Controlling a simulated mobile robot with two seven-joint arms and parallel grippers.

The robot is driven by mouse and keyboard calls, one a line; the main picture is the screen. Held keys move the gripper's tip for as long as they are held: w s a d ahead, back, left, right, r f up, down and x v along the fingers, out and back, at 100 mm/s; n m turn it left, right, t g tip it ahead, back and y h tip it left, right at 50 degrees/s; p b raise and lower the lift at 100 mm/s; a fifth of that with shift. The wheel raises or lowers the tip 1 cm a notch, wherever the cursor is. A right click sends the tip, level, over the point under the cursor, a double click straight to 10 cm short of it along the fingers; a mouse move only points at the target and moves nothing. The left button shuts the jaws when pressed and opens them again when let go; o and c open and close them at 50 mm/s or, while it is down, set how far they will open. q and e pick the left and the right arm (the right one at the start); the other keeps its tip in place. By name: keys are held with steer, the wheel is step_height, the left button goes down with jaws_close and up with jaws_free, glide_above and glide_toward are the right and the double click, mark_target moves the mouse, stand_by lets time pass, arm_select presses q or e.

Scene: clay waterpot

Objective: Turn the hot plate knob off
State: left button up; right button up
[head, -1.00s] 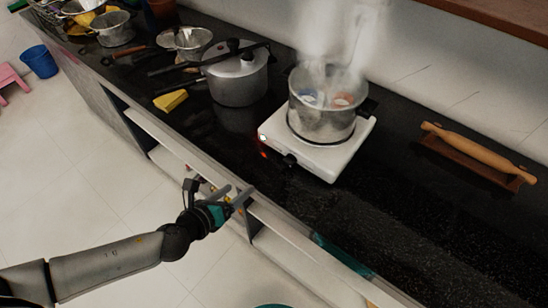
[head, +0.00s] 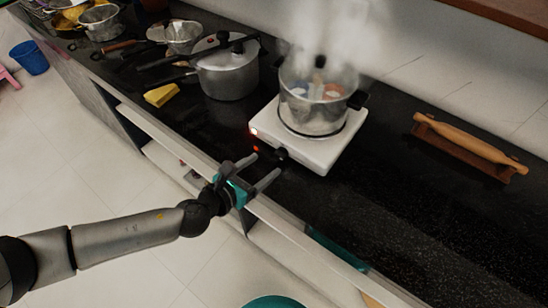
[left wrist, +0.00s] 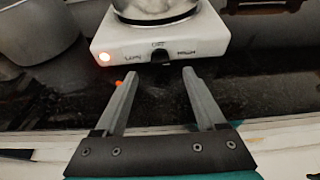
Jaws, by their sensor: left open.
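The white hot plate (head: 335,158) stands on the black counter. Its dark knob (head: 282,154) is on the front face and is partly visible in the left wrist view (left wrist: 160,58), just beyond the fingertips. A steaming metal pot (head: 318,102) sits on the plate. My left gripper (head: 266,167) is open and empty, in front of the hot plate at the counter's front edge. In the left wrist view, its two fingers (left wrist: 160,74) point at the knob, one on each side, without visible contact. My right gripper is not in view.
A pressure cooker (head: 228,75) stands left of the hot plate, with a yellow sponge (head: 162,95) near it. A rolling pin (head: 470,140) lies on its stand at the right. The counter between hot plate and rolling pin is clear.

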mark_target(280, 154)
arm_select(q)
steer(key=b+x, duration=0.1)
steer(key=x, duration=0.5)
steer(key=shift+s+a, duration=0.1)
jaws_close()
stand_by(0.5)
